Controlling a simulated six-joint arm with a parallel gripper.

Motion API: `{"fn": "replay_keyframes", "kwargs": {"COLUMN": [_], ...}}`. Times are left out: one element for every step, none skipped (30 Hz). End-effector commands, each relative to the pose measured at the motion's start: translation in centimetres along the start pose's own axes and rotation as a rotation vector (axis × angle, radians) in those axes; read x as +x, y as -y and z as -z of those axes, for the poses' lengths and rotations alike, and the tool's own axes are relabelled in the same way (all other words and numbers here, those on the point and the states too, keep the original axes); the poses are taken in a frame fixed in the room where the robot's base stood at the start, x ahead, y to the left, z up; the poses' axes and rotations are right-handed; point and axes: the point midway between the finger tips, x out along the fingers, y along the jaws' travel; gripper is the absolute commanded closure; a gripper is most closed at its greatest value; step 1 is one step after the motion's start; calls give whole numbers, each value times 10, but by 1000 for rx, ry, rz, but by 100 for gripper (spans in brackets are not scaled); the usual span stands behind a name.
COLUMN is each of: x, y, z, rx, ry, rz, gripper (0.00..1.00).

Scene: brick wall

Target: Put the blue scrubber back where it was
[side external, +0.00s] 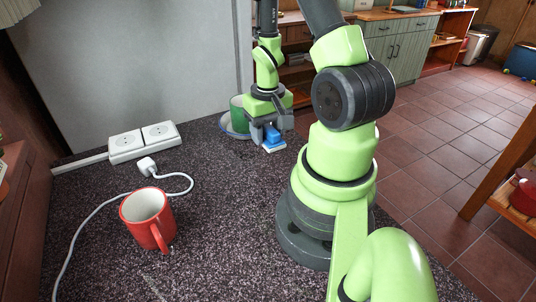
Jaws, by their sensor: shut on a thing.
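The blue scrubber (273,137) is at the far side of the dark speckled counter, with a pale layer along its bottom. My gripper (269,127) points down and is shut on the scrubber. The scrubber is at or just above the counter; I cannot tell whether it touches. Part of the scrubber is hidden by the gripper fingers.
A green mug (237,111) on a bluish saucer (227,127) stands just left of and behind my gripper. A red mug (148,219) stands at the front left. A white socket block (144,141) and a plug with a cord (147,166) lie at left. The counter's middle is clear.

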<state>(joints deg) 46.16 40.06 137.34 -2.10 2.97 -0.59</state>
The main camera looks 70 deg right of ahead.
Motion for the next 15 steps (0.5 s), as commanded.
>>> {"fn": "replay_keyframes", "kwargs": {"x": [9, 13, 17, 19, 21, 23, 25, 27, 31, 35, 39, 44, 48, 52, 56], "y": [0, 0, 1, 1, 1, 1, 1, 1, 1, 1, 1, 1, 1, 1, 1], "z": [-1, -1, -1, -1, 0, 0, 0, 0, 0, -1, -1, -1, -1, -1, -1], "rx": [-1, -1, 1, 1, 0, 0, 1, 1, 0, 0, 0, 0, 0, 1, 0], "ry": [6, 6, 4, 3, 2, 2, 2, 2, 3, 4, 4, 4, 4, 4, 3], "rz": [1, 1, 2, 2, 3, 3, 3, 3, 3, 3, 3, 3, 3, 3, 3], "gripper": [74, 74, 74, 74, 74, 74, 74, 74, 74, 74, 74, 74, 74, 74, 74]}}
